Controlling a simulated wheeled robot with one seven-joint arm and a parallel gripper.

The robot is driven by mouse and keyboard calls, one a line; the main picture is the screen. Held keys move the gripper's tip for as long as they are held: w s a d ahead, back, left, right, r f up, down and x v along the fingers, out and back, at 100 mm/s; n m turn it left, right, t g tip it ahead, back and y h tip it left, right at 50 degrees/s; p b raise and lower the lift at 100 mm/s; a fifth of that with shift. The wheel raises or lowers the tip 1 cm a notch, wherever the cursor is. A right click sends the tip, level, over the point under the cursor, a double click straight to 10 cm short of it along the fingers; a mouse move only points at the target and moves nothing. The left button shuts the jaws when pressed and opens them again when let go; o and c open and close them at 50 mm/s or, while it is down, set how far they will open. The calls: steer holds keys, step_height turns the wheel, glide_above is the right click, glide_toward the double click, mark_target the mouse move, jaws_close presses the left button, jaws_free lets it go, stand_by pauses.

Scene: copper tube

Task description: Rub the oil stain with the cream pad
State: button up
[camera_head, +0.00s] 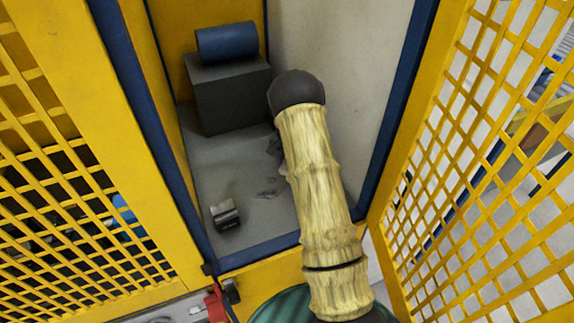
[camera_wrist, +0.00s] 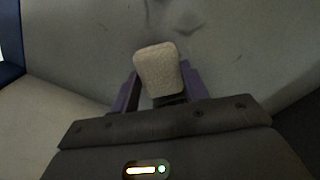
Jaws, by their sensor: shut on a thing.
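The cream pad (camera_wrist: 158,70) is a small rounded block in the wrist view. My gripper (camera_wrist: 160,88) is shut on it, with a purple finger on each side. Dark smudges of the oil stain (camera_wrist: 187,20) show on the grey surface beyond the pad in the wrist view. In the head view, dark grey marks of the stain (camera_head: 269,188) lie on the cabinet floor beside my arm. My arm hides the gripper and the pad in the head view. I cannot tell whether the pad touches the surface.
A blue cylinder (camera_head: 227,42) lies on a dark box (camera_head: 232,98) at the back of the cabinet. A small metallic object (camera_head: 225,214) sits on the floor (camera_head: 215,165) near the front left. Yellow lattice doors (camera_head: 485,150) stand open on both sides.

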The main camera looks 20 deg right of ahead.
steer(key=shift+w+d+r+p, duration=0.15)
steer(key=shift+r+p, duration=0.05)
steer(key=shift+r, duration=0.45)
steer(key=shift+w+d+r+p, duration=0.1)
steer(key=shift+w+r+p, duration=0.1)
steer(key=shift+r, duration=0.4)
steer(key=shift+r+p, duration=0.95)
steer(key=shift+r, duration=0.4)
steer(key=shift+c, duration=0.4)
steer(key=shift+a, duration=0.1)
steer(key=shift+s+f, duration=0.1)
steer(key=shift+s, duration=0.05)
steer(key=shift+a, duration=0.1)
